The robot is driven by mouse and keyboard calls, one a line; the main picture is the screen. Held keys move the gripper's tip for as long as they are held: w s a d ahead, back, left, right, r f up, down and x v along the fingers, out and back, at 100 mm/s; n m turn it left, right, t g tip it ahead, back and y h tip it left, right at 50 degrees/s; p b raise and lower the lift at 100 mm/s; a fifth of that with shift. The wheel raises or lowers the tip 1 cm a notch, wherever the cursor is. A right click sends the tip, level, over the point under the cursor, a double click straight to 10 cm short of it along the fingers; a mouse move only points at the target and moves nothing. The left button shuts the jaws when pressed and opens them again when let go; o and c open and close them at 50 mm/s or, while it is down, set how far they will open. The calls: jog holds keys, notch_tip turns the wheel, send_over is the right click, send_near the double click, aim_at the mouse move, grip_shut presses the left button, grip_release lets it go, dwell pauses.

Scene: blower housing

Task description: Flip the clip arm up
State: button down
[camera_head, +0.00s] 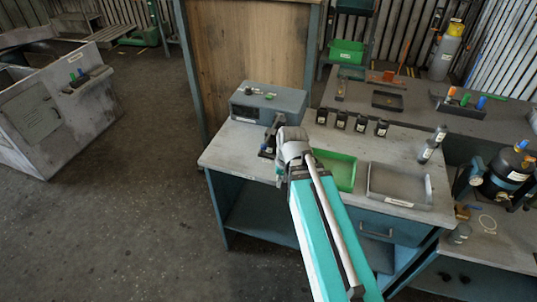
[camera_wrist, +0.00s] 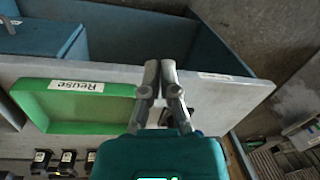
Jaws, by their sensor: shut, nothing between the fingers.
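My gripper (camera_wrist: 161,66) is shut and empty in the wrist view, its two grey fingers side by side above the pale bench top near its front edge. In the head view the wrist end of my arm covers much of it. A small dark fixture (camera_head: 267,151) stands on the bench just left of my wrist. A dark part also shows behind the fingers in the wrist view, mostly hidden by them. I cannot make out the clip arm or tell whether it is up or down.
A grey-blue box (camera_head: 268,103) stands at the bench's back left. A green tray (camera_head: 345,171) labelled "Reuse" lies beside my arm, with a grey tray (camera_head: 399,185) to its right. Several black blocks (camera_head: 341,120) line the back. The bench's front left (camera_head: 225,160) is clear.

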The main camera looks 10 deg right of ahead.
jog(key=w+d+f+m+t+y+b, duration=0.1)
jog(key=w+d+m+y+b, duration=0.1)
jog(key=m, duration=0.4)
jog(key=w+d+f+m+t+y+b, duration=0.1)
jog(key=w+d+m+y+b, duration=0.1)
jog(key=w+m+y+b, duration=0.2)
jog(key=w+d+f+m+t+y+b, duration=0.2)
jog(key=w+m+b, duration=0.3)
jog(key=m, duration=0.5)
jog(key=shift+w+d+f+y+b, duration=0.15)
jog(key=shift+w+d+y, duration=0.1)
jog(key=shift+w, duration=0.4)
jog(key=shift+w+d+r+y+b, duration=0.15)
jog(key=shift+w+y, duration=0.1)
jog(key=shift+w, duration=0.4)
jog(key=shift+w+d+r+m+t+y+b, duration=0.15)
jog(key=shift+w+d+m+b, duration=0.15)
jog(key=shift+m, duration=0.3)
jog(key=shift+w+d+r+m+t+y+b, duration=0.15)
jog(key=shift+d+m, duration=0.25)
jog(key=shift+m, duration=0.2)
jog(key=shift+a+f, duration=0.1)
jog(key=shift+f, duration=0.05)
